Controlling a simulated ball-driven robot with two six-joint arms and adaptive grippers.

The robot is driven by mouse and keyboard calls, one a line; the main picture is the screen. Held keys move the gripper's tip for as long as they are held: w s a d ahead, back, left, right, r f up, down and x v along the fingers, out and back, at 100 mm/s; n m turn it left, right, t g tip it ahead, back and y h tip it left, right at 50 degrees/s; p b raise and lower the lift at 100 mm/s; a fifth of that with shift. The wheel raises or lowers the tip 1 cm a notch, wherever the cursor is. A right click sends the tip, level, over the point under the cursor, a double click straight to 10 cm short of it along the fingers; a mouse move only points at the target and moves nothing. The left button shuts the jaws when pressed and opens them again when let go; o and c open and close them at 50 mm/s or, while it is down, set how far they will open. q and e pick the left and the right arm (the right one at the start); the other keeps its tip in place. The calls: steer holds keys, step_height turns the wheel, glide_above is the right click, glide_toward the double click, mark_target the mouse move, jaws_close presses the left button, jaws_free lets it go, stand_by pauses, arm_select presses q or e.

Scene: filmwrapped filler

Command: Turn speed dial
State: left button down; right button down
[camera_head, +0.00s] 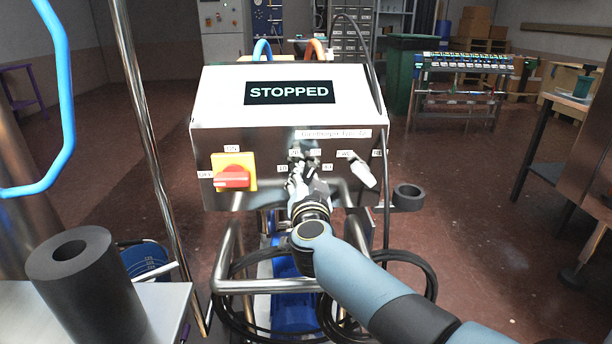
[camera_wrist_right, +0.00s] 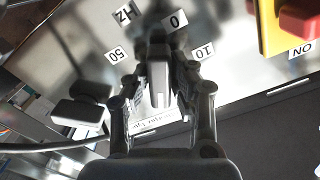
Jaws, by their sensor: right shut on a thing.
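The control box (camera_head: 225,135) stands in the middle of the head view, its display (camera_head: 289,92) reading STOPPED. The speed dial is mostly hidden behind my right gripper (camera_head: 299,172) there. In the right wrist view the dial (camera_wrist_right: 158,78) is a knob with a pale front, between labels 0, 10, 50 and Hz. My right gripper (camera_wrist_right: 160,95) is shut on it, one finger on each side. A red and yellow switch (camera_head: 233,173) sits left of the dial. My left gripper is not in view.
A metal tube frame (camera_head: 262,286) with coiled black cable is below the box. A dark grey cylinder (camera_head: 82,268) stands on a light table at left. A blue hose (camera_head: 66,100) hangs at the left edge.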

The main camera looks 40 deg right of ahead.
steer(key=c, duration=1.2)
jaws_free()
steer(key=shift+o, duration=0.2)
steer(key=v, duration=1.2)
steer(key=shift+f, duration=0.1)
